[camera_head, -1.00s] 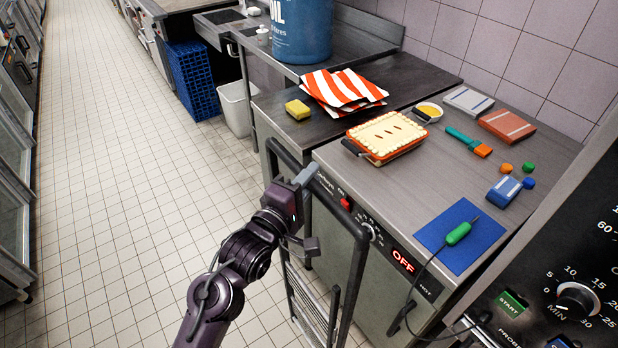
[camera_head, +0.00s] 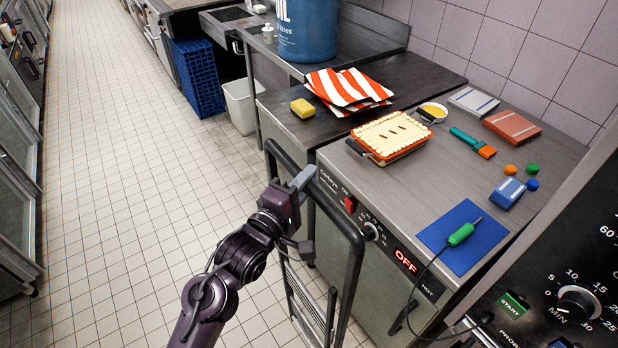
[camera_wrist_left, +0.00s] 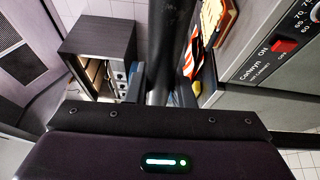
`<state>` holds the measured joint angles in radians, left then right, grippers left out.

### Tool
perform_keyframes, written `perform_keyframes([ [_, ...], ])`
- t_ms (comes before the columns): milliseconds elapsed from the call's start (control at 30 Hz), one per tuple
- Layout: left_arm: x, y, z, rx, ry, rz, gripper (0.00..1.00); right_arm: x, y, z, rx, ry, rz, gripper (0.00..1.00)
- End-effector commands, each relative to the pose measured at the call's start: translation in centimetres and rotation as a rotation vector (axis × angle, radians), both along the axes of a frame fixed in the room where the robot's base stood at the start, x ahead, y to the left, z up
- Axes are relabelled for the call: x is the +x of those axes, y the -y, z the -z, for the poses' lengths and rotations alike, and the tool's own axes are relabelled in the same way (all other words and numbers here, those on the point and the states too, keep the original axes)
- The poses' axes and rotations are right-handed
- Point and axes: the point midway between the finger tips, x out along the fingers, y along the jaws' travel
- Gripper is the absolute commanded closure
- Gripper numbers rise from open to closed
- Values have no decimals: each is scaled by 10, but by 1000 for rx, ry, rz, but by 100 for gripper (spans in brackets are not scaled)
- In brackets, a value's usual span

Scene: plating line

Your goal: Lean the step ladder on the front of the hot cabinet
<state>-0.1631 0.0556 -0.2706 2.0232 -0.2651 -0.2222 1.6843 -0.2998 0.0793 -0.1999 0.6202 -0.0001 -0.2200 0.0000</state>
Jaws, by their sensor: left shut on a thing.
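The step ladder (camera_head: 357,265) is a dark tubular frame with treads low down. It stands close in front of the hot cabinet (camera_head: 385,292), slightly tilted in the head view; whether it touches the cabinet or the floor I cannot tell. The cabinet front has a red switch, a dial and a lit OFF display. In the left wrist view the dark rail (camera_wrist_left: 168,45) runs between the fingers, with the cabinet front (camera_wrist_left: 262,68) at right. My right gripper is out of view.
On the cabinet top are a pie (camera_head: 390,137), a brush (camera_head: 474,143) and a blue mat (camera_head: 440,240) with a green-handled probe, its cable hanging down the front. A white bin (camera_head: 240,106) and blue crates (camera_head: 197,82) stand beyond. The tiled floor at left is clear.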

Motion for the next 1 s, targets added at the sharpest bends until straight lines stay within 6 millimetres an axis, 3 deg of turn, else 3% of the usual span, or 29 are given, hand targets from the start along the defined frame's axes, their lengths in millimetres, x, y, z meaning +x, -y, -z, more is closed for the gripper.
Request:
perform_keyframes([
  [33,0,-1,-11,-10,22,-1,100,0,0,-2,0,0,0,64],
  [1000,-9,-20,-11,-9,24,-1,100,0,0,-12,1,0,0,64],
])
